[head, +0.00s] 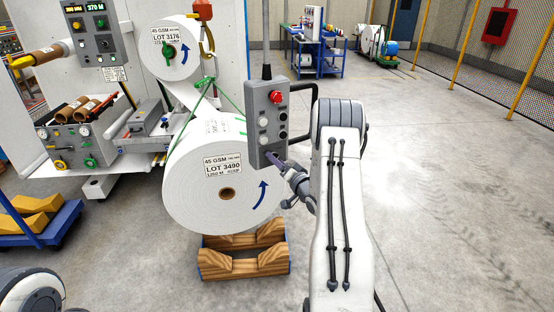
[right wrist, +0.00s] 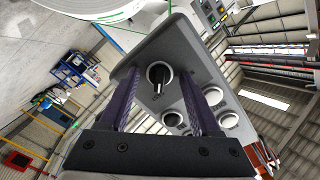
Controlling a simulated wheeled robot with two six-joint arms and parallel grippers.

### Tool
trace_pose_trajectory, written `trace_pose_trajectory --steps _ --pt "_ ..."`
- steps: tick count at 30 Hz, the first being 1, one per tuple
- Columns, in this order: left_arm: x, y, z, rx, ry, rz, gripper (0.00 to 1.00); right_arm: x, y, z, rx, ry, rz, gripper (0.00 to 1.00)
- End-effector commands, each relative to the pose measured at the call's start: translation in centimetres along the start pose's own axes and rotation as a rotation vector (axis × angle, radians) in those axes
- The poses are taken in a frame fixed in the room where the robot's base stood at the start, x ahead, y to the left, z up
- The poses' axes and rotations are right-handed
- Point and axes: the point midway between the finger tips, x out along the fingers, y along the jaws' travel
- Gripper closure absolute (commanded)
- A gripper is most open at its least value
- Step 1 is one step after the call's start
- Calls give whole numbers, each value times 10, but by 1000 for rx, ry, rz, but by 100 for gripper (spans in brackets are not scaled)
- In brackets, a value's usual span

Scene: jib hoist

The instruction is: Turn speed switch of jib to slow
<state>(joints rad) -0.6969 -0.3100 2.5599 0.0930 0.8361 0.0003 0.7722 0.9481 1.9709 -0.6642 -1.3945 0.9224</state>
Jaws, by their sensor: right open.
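The grey jib pendant (head: 265,122) hangs upright beside the large white roll, with a red button and several white and black buttons on its face. My right gripper (head: 276,160) is at the lower end of that face. In the right wrist view a black rotary switch with a light ring (right wrist: 158,74) sits near the end of the pendant. My right gripper's two purple fingers are open on either side of the switch, with gaps visible. In the head view the gripper hides the switch. My left gripper is out of view.
The large paper roll, LOT 3490, (head: 205,185) hangs left of the pendant above a wooden cradle (head: 245,265). Open floor lies to the right; a blue cart (head: 318,60) stands behind.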

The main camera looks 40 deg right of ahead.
Motion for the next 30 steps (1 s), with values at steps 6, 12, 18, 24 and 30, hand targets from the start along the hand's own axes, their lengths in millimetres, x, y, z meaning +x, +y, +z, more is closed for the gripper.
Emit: trace_pose_trajectory --steps 6,12,18,24,30 --pt "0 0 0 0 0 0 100 1 0 0 0 0 0 36" --pt "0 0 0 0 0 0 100 0 0 0 0 1 1 100" --pt "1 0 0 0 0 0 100 1 0 1 -4 0 0 100" --pt "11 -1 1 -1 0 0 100 0 2 1 -52 1 -2 100" --pt "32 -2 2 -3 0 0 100 0 4 3 -171 3 -2 100"
